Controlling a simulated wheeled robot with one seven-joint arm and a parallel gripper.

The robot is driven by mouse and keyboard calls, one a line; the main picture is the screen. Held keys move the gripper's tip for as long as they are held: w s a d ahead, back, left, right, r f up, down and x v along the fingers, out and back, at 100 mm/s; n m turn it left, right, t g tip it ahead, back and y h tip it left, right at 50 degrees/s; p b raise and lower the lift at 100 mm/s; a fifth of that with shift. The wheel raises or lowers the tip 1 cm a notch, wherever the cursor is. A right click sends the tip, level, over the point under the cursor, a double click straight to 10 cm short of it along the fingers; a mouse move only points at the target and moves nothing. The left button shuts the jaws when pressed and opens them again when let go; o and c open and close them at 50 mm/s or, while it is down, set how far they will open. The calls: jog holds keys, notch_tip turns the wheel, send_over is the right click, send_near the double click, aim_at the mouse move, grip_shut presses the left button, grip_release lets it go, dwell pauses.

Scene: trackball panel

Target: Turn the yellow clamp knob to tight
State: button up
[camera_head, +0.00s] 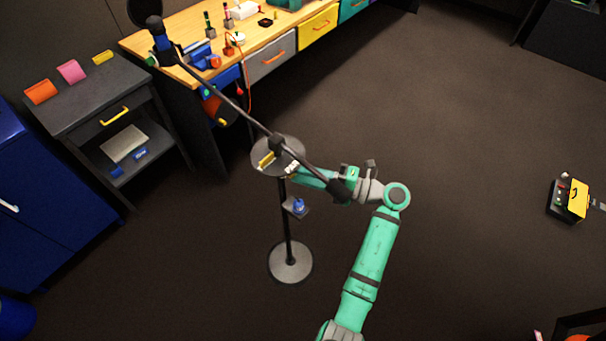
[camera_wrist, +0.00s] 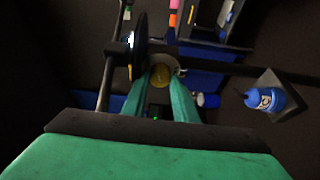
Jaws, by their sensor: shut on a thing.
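The yellow clamp knob (camera_wrist: 160,76) shows between my fingertips in the wrist view. My gripper (camera_wrist: 161,84) is shut on it, with one green finger on each side. In the head view my gripper (camera_head: 292,170) reaches the stand's clamp from the right, beneath the slanting boom. A yellow piece (camera_head: 266,160) shows at the clamp, over the round grey disc (camera_head: 258,168); I cannot tell whether it is part of the knob. The dark boom (camera_head: 240,109) passes through the clamp block (camera_head: 277,145). The knob's turn marking, if any, is too small to read.
A small shelf on the stand holds a blue object (camera_head: 299,205), close below my gripper. The stand's round base (camera_head: 290,262) is on the floor. A workbench (camera_head: 180,32) and a dark cabinet (camera_head: 85,90) stand behind. The floor to the right is largely clear.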

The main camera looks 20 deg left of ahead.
dwell(0.4)
jog(key=o, duration=1)
jog(key=shift+o, duration=0.3)
jog(key=shift+w, duration=0.15)
jog(key=shift+d, duration=0.1)
jog(key=shift+a+r, duration=0.1)
jog(key=shift+a, duration=0.1)
